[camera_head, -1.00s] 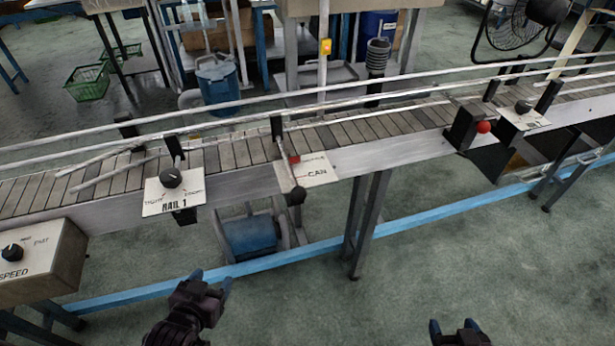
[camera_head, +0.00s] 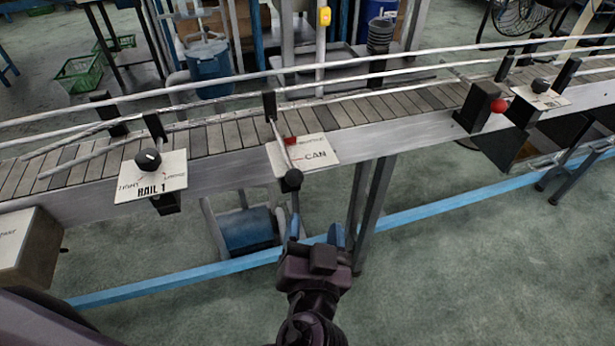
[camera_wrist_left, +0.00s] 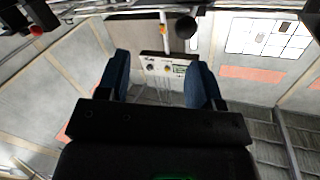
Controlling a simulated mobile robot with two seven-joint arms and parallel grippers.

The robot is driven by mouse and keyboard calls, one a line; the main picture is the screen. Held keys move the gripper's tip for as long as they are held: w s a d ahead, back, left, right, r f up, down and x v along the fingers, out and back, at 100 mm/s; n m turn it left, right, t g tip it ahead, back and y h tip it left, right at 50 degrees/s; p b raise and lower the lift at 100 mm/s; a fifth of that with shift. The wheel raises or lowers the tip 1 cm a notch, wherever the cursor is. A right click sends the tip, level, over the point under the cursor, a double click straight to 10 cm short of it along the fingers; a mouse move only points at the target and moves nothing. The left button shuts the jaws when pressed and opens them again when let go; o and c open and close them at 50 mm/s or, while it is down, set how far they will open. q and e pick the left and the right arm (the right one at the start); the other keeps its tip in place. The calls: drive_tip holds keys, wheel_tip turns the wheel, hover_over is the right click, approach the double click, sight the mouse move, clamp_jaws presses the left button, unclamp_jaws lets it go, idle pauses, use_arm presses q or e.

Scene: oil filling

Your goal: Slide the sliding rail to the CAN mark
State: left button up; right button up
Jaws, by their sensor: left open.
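The sliding rail's rod (camera_head: 282,147) slants toward me across the left part of the white CAN plate (camera_head: 318,153) and ends in a black ball knob (camera_head: 292,180). The rod lies left of the word CAN. A small red piece (camera_head: 290,141) sits beside it. My left gripper (camera_head: 317,234) is open, with blue fingertips, below and slightly right of the knob and apart from it in the head view. The left wrist view shows both open fingers (camera_wrist_left: 160,75) with nothing held, and a black ball (camera_wrist_left: 186,27) beyond them. My right gripper is out of view.
The slatted conveyor (camera_head: 225,137) runs across the view with long guide rails above it. The RAIL 1 plate (camera_head: 150,178) with a black knob is at left. A red ball knob (camera_head: 498,106) is at right. A conveyor leg (camera_head: 375,210) stands just beyond my gripper.

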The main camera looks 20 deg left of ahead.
sight(295, 185)
use_arm(q)
drive_tip(key=w+a+n, duration=0.1)
drive_tip(key=w+a, duration=0.1)
drive_tip(key=w, duration=0.1)
drive_tip(key=w+a+n+y, duration=0.1)
drive_tip(key=w+a, duration=0.1)
drive_tip(key=w, duration=0.1)
drive_tip(key=w+a+n+y, duration=0.1)
drive_tip(key=w+a, duration=0.1)
drive_tip(key=w, duration=0.1)
drive_tip(key=shift+w+a+r+p, duration=0.15)
drive_tip(key=shift+w+r+p, duration=0.05)
drive_tip(key=shift+r+p, duration=0.2)
drive_tip(key=shift+c, duration=0.3)
